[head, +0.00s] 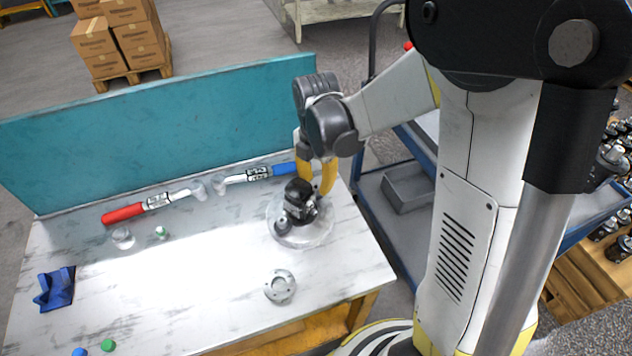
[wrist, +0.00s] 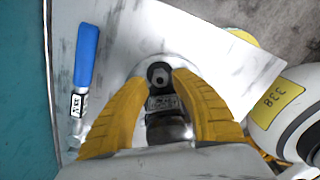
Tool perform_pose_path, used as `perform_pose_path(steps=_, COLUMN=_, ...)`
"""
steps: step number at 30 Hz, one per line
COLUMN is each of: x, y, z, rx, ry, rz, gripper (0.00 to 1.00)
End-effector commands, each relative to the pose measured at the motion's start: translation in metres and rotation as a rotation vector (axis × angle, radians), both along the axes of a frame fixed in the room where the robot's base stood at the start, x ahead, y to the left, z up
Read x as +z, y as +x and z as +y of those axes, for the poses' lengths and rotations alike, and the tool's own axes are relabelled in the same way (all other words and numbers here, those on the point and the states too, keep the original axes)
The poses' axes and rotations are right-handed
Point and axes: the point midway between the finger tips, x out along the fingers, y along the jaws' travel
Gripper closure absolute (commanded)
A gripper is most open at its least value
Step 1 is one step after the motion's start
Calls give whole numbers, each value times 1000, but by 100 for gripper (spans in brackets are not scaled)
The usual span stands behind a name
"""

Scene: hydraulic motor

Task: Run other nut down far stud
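The black hydraulic motor (head: 300,197) stands on a round clear plate (head: 304,238) near the right end of the bench. My gripper (head: 315,185) points down over the motor from behind, its yellow fingers parted. In the wrist view, the fingertips (wrist: 161,79) lie on either side of a dark round end with a grey centre (wrist: 159,75), which looks like a nut on a stud. I see no clear contact between the fingers and it. The motor body (wrist: 168,127) shows between the fingers. The other stud and nut cannot be made out.
A red-handled wrench (head: 125,214) and a blue-handled wrench (head: 283,169) lie along the teal back panel (head: 160,130). A grey flange (head: 280,286), a blue holder (head: 56,288) and small caps (head: 108,345) are on the bench. A blue cart (head: 375,200) stands close right.

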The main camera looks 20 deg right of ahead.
Motion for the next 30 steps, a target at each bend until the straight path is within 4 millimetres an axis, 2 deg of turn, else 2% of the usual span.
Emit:
perform_pose_path(steps=4, x=0, y=0, z=0, rx=263, ry=0, rz=0, gripper=69)
perform_pose_path(steps=9, x=0, y=0, z=0, rx=425, ry=0, rz=0, gripper=69)
perform_pose_path(steps=28, x=0, y=0, z=0, rx=434, ry=0, rz=0, gripper=69)
perform_pose_path(steps=29, x=0, y=0, z=0, rx=434, ry=0, rz=0, gripper=76)
perform_pose_path(steps=30, x=0, y=0, z=0, rx=434, ry=0, rz=0, gripper=89)
